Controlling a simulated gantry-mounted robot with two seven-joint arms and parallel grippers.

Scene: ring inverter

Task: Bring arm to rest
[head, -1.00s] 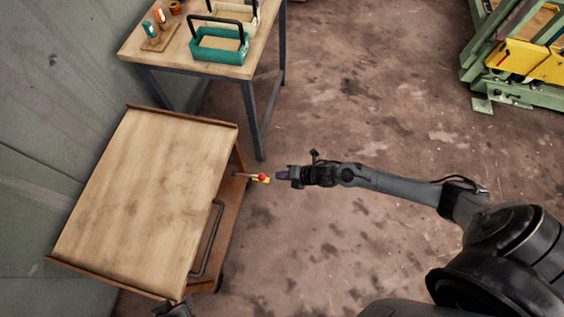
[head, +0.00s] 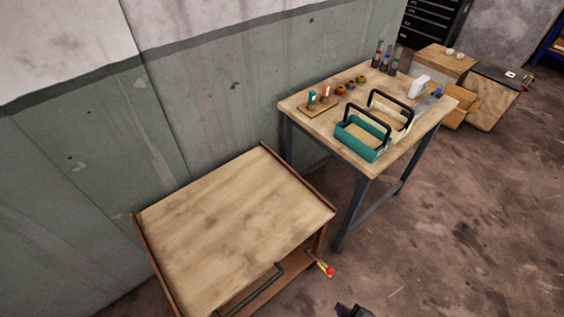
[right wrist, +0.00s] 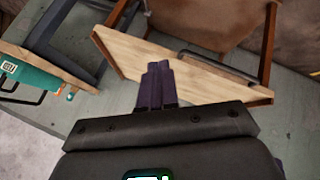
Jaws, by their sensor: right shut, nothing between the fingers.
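My right gripper (head: 352,311) only just shows at the bottom edge of the head view, right of the wooden-topped cart (head: 225,225). In the right wrist view its dark fingers (right wrist: 157,86) are closed together with nothing between them. The cart's wooden top (right wrist: 185,70) shows beyond the fingertips in that view. A small red and yellow part (head: 328,269) sticks out at the cart's right side, apart from the gripper. My left gripper is out of view.
A workbench (head: 290,103) stands behind and right of the cart, with a teal tote (head: 360,142), a pale tote (head: 398,131) and small items on it. A green-grey wall (head: 235,115) runs along the left. The floor (head: 470,230) at the right is clear.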

